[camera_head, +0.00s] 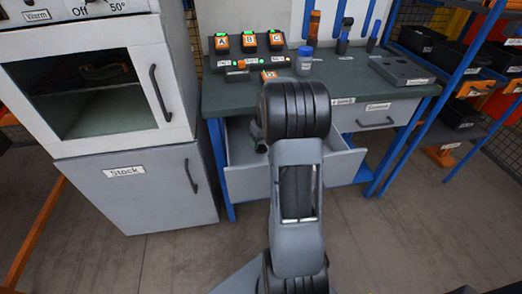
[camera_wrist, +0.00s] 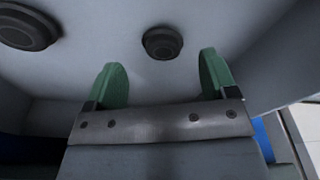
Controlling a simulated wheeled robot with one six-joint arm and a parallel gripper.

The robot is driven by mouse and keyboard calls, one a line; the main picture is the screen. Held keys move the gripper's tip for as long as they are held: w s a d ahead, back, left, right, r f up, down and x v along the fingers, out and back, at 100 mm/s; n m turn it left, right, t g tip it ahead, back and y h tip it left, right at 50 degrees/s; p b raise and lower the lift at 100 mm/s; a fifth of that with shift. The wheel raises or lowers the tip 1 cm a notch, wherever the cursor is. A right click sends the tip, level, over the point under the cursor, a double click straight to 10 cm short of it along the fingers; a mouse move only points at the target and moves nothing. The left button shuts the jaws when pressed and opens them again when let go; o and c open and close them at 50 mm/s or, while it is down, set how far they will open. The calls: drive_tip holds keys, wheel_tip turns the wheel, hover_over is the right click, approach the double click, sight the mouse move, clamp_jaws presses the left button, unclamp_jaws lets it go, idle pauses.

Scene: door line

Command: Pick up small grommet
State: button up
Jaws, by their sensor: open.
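In the wrist view, a small dark round grommet (camera_wrist: 162,42) with a raised centre lies on the pale floor of the open drawer (camera_wrist: 95,50). It is ahead of my gripper (camera_wrist: 163,75), roughly between the lines of its two green fingers. The fingers are apart with nothing between them. A larger dark grommet (camera_wrist: 28,27) lies to the left, outside the left finger, cut by the picture edge. In the head view, the open drawer (camera_head: 247,182) juts out under the workbench. My arm hides part of it and my fingers.
The drawer's side walls rise close on both sides of my gripper; the right wall (camera_wrist: 268,65) shows in the wrist view. The workbench (camera_head: 225,103) carries orange lettered blocks (camera_head: 249,41) and a blue-capped jar (camera_head: 304,61). A closed drawer (camera_head: 376,122) is to the right.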

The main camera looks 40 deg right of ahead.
sight(261, 147)
drive_tip(key=f, duration=0.2)
drive_tip(key=w+f+b, duration=0.1)
drive_tip(key=f, duration=0.1)
drive_tip(key=shift+a+f, duration=0.15)
drive_tip(key=shift+f, duration=0.1)
drive_tip(key=c, duration=1)
drive_tip(key=shift+r, duration=0.15)
wheel_tip(261, 147, up, 28)
drive_tip(key=p, duration=0.6)
